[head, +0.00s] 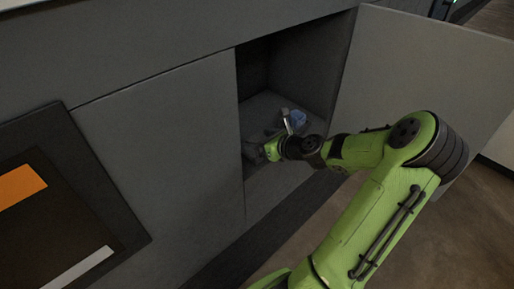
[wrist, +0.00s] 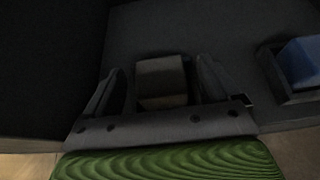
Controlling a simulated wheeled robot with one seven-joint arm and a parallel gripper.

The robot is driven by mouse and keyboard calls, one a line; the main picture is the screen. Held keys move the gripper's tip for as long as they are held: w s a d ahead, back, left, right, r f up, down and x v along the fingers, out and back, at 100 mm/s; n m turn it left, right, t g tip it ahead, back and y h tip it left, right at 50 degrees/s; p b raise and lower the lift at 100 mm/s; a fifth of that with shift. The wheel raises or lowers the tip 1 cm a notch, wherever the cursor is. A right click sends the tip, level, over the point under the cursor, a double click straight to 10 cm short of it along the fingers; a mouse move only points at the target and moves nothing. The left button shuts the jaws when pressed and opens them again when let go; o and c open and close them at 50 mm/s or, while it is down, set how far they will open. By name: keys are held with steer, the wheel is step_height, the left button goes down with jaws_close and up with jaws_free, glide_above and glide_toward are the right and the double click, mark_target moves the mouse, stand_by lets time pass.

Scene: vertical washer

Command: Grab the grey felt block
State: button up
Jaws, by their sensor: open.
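The grey felt block (wrist: 162,78) shows in the wrist view as a small dark grey box on the cabinet floor. It sits between the two fingers of my gripper (wrist: 161,85). The fingers are open, one on each side of the block, with a gap visible on both sides. In the head view, my gripper (head: 283,128) reaches into the open cabinet; the grey block cannot be made out clearly there behind the arm.
The open cabinet door (head: 420,75) stands right of my arm. Cabinet walls enclose the space.

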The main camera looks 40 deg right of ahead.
steer(key=shift+s, duration=0.1)
steer(key=c, duration=1)
steer(key=shift+c, duration=0.2)
steer(key=shift+r, duration=0.15)
